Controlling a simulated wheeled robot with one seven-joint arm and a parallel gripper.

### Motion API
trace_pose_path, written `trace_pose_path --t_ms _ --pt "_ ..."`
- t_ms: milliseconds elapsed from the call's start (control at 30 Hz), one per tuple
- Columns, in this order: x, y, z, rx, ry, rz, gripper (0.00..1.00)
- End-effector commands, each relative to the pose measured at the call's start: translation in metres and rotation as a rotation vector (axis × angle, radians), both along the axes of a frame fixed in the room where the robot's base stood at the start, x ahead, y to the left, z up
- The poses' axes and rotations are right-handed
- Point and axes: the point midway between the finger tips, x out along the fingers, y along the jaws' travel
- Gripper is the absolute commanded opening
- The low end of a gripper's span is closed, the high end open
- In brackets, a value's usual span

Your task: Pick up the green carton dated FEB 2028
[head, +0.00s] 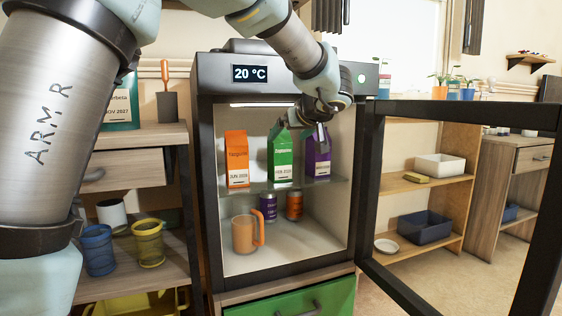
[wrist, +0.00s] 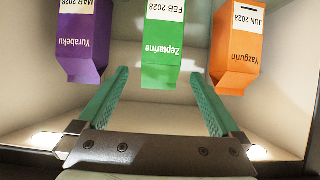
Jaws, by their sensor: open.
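The green carton (head: 281,155) stands upright on the upper glass shelf of the open cabinet, between an orange and a purple carton. In the wrist view the green carton (wrist: 164,50) appears upside down and reads Zeptarine, FEB 2028. My gripper (head: 317,130) is inside the cabinet's upper part, near the tops of the green and purple cartons. In the wrist view my gripper (wrist: 159,74) is open and empty, its two green fingers spread wide. The green carton lies ahead, lined up with the gap between them.
The orange carton (wrist: 237,48) reads JUN 2028 and the purple carton (wrist: 84,42) MAR 2028. An orange mug (head: 244,234) and two cans stand below. The open door (head: 372,190) is at right. Another green carton (head: 120,103), NOV 2027, stands on the left shelf unit.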

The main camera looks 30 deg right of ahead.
Motion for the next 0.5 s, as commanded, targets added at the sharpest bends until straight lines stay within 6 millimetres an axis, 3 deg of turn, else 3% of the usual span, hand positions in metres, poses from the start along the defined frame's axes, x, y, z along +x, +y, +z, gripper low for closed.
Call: trace_pose_path --t_ms 100,367,500 --pt "0.017 -0.002 -0.011 0.001 0.001 0.002 1.00" --pt "0.035 -0.003 -0.020 0.001 0.001 0.002 1.00" --pt "0.054 -0.005 -0.030 0.001 0.001 0.004 1.00"
